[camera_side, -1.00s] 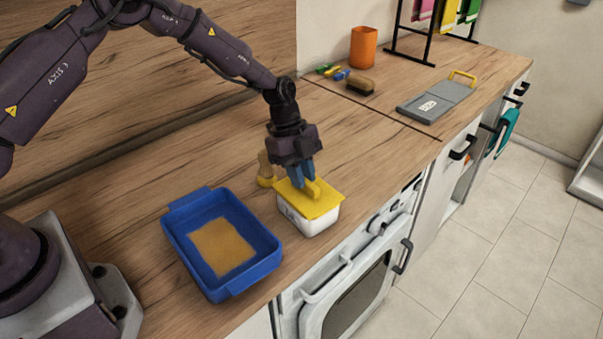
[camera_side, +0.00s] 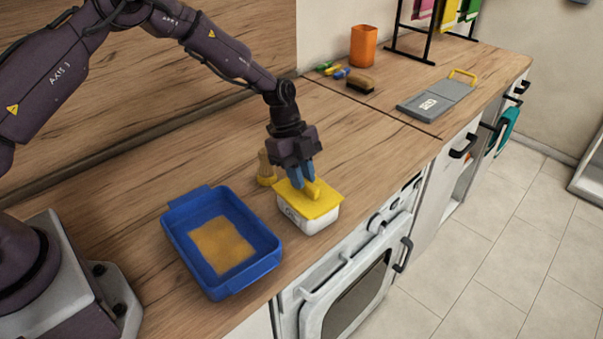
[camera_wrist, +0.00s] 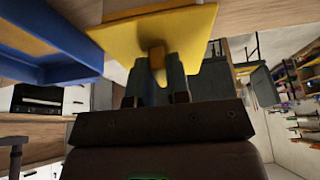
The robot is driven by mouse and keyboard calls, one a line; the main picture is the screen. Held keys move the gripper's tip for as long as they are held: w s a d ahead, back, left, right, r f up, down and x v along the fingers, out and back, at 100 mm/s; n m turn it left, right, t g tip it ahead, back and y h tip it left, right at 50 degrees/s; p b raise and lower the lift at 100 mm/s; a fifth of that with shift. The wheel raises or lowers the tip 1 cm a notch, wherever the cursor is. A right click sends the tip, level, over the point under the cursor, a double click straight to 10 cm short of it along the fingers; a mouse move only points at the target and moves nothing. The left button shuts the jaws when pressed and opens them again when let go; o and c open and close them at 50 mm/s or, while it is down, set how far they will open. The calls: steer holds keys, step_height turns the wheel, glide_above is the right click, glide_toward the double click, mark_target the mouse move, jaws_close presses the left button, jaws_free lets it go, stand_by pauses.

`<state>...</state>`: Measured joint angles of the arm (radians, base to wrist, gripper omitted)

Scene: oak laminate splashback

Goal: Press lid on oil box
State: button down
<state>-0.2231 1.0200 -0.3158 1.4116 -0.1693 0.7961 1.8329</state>
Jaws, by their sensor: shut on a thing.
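The oil box (camera_side: 308,222) is a small white container on the counter, right of the blue tray. The yellow lid (camera_side: 324,206) lies over its top and looks about level; I cannot tell whether it is fully seated. My gripper (camera_side: 304,188) points down over the box, its blue fingers shut on the lid's raised yellow handle. In the wrist view the lid (camera_wrist: 195,38) spreads out beyond my fingers (camera_wrist: 157,70), which hide part of its handle.
A blue tray (camera_side: 268,256) with a tan patch inside stands close on the left. The counter's front edge and oven (camera_side: 350,290) are close in front. Clear counter lies to the right, before a grey board (camera_side: 432,103).

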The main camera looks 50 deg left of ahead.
steer(key=shift+f, duration=0.15)
stand_by(0.5)
steer(key=c, duration=0.5)
jaws_free()
steer(key=shift+c, duration=0.2)
steer(key=shift+r, duration=3.5)
jaws_close()
